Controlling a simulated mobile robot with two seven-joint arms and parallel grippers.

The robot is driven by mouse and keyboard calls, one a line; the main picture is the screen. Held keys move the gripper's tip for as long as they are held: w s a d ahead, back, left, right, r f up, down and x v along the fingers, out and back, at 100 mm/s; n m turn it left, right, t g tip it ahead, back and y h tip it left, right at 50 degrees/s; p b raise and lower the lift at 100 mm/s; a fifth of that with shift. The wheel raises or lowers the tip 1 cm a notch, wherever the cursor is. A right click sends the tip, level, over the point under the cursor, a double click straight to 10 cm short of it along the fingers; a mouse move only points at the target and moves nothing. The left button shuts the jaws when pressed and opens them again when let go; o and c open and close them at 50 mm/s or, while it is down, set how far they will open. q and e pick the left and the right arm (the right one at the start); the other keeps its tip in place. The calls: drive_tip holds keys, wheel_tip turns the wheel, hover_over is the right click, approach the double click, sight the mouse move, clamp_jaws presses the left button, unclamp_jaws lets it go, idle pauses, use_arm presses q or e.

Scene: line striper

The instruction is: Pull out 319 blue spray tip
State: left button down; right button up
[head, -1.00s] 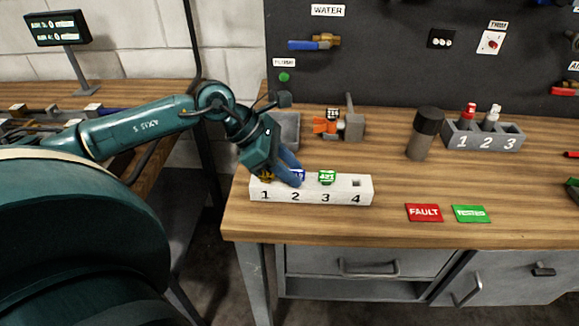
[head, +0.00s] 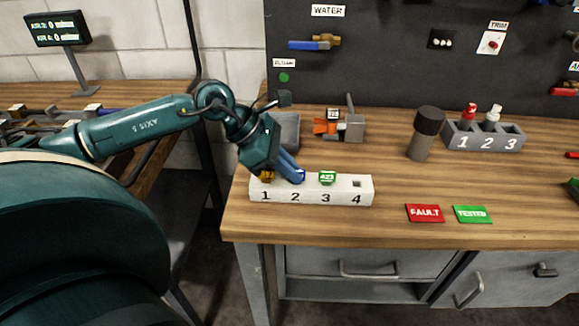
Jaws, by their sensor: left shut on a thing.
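The blue spray tip (head: 301,176) sits at slot 2 of the white numbered block (head: 315,192), mostly hidden by my gripper. My left gripper (head: 295,176) comes down from the upper left and is shut on the blue tip. I cannot tell whether the tip is still seated in its slot. A green tip (head: 327,177) stands at slot 3. Slot 4 (head: 357,184) is an empty square hole. My right gripper is not in view.
A grey rack numbered 1 to 3 (head: 484,137) holds red-topped and white-topped bottles. A dark cylinder (head: 424,134) stands beside it. Red FAULT (head: 425,213) and green TESTED (head: 472,214) plates lie in front. A grey bin (head: 287,130) and an orange-grey device (head: 340,126) stand behind the block.

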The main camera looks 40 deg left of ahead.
use_arm(q)
drive_tip(key=shift+r, duration=0.7)
idle(0.3)
drive_tip(key=shift+r+p, duration=1.55)
drive_tip(key=shift+r, duration=0.85)
drive_tip(key=shift+f, duration=0.1)
